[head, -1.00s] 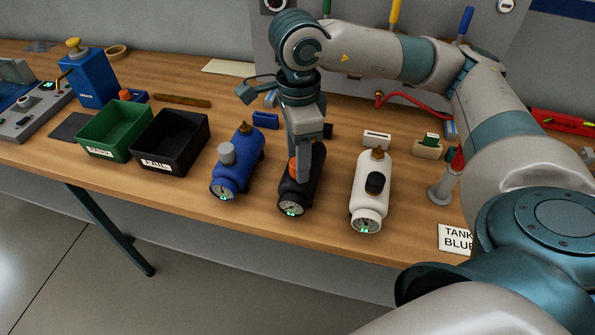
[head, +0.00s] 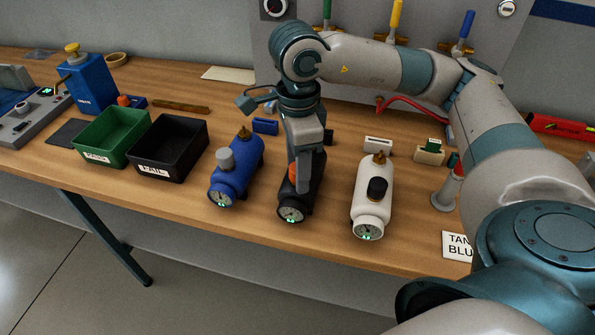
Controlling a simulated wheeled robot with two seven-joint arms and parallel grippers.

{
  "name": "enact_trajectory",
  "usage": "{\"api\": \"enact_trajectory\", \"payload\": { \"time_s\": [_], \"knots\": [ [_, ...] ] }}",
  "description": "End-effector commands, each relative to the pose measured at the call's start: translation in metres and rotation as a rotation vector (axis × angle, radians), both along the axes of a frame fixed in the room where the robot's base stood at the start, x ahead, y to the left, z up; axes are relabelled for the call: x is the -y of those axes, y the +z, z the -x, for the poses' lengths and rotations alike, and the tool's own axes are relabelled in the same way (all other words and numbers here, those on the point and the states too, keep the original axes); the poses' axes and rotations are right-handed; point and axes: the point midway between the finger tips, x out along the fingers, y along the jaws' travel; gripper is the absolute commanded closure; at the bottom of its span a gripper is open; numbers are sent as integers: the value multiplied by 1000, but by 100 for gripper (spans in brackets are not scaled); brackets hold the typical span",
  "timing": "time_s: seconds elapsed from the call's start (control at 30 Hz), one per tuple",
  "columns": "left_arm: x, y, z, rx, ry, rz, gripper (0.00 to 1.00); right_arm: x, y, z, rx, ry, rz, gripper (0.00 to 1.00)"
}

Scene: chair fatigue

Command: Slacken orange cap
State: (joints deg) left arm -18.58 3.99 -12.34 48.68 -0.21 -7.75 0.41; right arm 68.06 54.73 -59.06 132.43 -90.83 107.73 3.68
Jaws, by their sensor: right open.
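The orange cap (head: 292,172) sits on top of the black tank (head: 292,198), the middle one of three tanks lying on the bench. My right gripper (head: 300,175) is open and points down over the black tank. One finger shows just right of the cap; the other finger is hard to make out. Part of the cap is hidden, and I cannot tell whether a finger touches it. My left gripper is not in view.
A blue tank (head: 236,175) with a grey cap lies left, and a white tank (head: 371,205) with a black cap lies right. A green bin (head: 112,137) and a black bin (head: 168,150) stand further left. The bench's front edge is close to the tanks.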

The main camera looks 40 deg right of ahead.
Motion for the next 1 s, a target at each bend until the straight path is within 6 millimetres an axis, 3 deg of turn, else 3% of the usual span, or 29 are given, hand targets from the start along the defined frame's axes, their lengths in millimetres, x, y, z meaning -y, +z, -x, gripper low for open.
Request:
{"api": "enact_trajectory", "payload": {
  "time_s": [0.3,0.7,1.0],
  "knots": [
    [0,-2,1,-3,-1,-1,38,0,-1,0,0,-27,0,56],
    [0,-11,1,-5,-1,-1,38,0,-1,0,0,-331,0,56],
    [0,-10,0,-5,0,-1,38,0,0,0,0,-352,0,56]
  ]
}}
